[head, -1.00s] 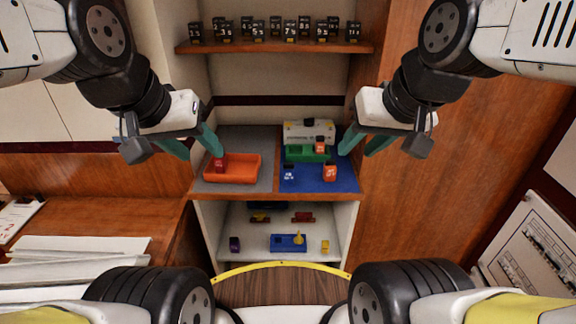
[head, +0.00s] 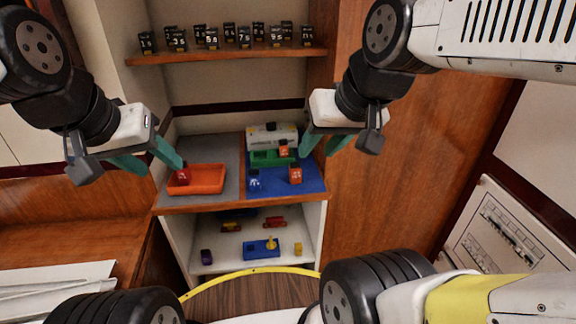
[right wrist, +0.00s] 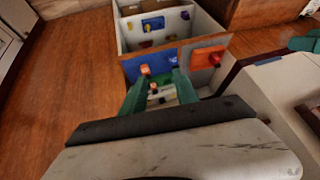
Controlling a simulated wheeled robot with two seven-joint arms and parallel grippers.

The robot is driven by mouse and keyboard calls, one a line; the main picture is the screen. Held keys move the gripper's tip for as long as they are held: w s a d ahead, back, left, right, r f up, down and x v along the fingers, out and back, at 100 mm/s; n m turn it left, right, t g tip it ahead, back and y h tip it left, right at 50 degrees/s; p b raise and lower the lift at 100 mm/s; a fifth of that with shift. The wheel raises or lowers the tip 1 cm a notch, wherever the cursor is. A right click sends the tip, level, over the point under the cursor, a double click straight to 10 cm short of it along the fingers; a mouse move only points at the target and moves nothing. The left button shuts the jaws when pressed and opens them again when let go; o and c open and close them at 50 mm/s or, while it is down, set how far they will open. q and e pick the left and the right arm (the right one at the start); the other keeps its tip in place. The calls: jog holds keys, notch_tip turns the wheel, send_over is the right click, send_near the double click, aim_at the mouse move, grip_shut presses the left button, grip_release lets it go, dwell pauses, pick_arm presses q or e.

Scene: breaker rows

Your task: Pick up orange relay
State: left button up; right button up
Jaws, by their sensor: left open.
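One orange relay (head: 295,175) stands on the blue mat (head: 315,186) of the middle shelf in the head view. A second orange relay (head: 283,150) sits at the green tray (head: 262,159) behind it. In the right wrist view, one orange relay (right wrist: 145,69) shows beyond the fingertips and another (right wrist: 153,86) shows between the fingers in the picture. My right gripper (head: 322,146) is open and empty, above and right of the blue mat. My left gripper (head: 155,162) is open; its front finger appears close to a red relay (head: 183,175) in the orange tray (head: 208,181); contact is unclear.
A blue relay (head: 254,180) stands on the mat's left part. A white device (head: 272,132) stands at the back. The upper shelf (head: 220,56) holds several black numbered blocks. The lower shelf holds a blue base (head: 261,249) and small parts. Grey mat (head: 226,150) is mostly clear.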

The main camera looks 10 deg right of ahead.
dwell(0.4)
jog(key=shift+o, duration=2.4)
jog(key=shift+w, duration=0.25)
jog(key=g+h, duration=0.2)
jog(key=g, duration=0.4)
send_over(295, 168)
jog(key=f, duration=1.9)
jog(key=shift+w+d+f, duration=0.1)
jog(key=shift+w+d, duration=0.15)
jog(key=shift+w, duration=0.05)
jog(key=shift+s+a+f, duration=0.1)
jog(key=shift+a+f, duration=0.05)
jog(key=shift+f, duration=3.9)
